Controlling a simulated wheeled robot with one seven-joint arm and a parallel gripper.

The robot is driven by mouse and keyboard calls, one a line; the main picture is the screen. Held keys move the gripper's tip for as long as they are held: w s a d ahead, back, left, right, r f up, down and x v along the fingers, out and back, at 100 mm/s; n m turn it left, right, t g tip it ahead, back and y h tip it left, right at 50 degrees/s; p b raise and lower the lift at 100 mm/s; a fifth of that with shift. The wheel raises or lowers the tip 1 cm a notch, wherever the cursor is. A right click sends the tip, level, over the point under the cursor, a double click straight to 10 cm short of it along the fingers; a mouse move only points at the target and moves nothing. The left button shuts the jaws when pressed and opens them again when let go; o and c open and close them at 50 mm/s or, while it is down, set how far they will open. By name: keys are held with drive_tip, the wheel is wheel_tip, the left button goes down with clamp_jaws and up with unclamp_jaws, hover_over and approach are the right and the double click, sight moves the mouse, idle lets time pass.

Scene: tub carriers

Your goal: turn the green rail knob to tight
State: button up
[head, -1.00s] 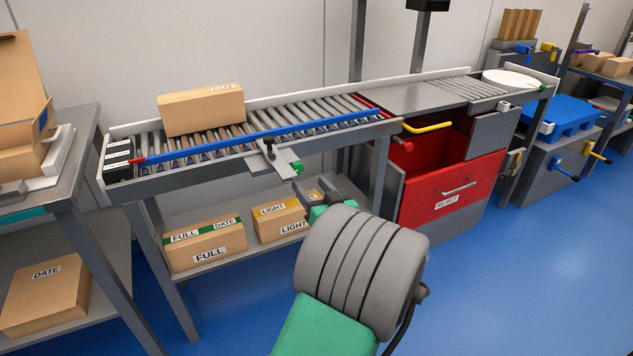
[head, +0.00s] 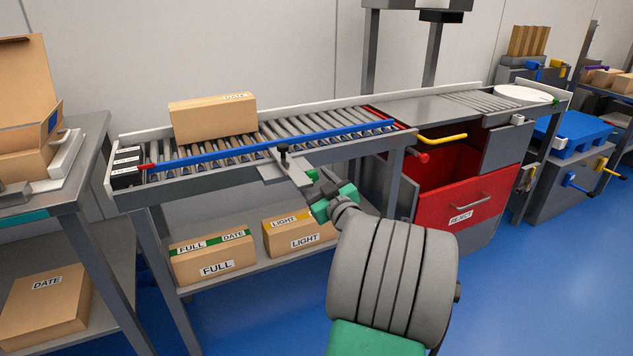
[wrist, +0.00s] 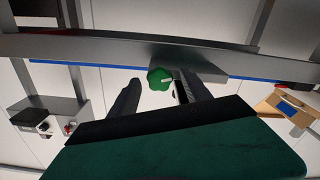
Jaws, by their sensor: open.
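The green rail knob (wrist: 159,78) is a lobed knob with a pale mark, on the grey bracket at the conveyor's near side. In the head view the knob (head: 312,175) shows just past my gripper (head: 318,195). In the wrist view my gripper (wrist: 160,96) is open, with one dark finger on each side of the knob. The knob shows between the fingers near their tips, and I cannot tell whether either touches it. The blue guide rail (head: 220,149) runs along the rollers above the bracket (head: 272,171).
A carton (head: 213,120) stands on the rollers behind the blue rail. Labelled cartons (head: 212,256) sit on the shelf below. The blue floor at the right is open.

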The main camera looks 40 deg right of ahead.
drive_tip(key=shift+c, duration=0.6)
clamp_jaws()
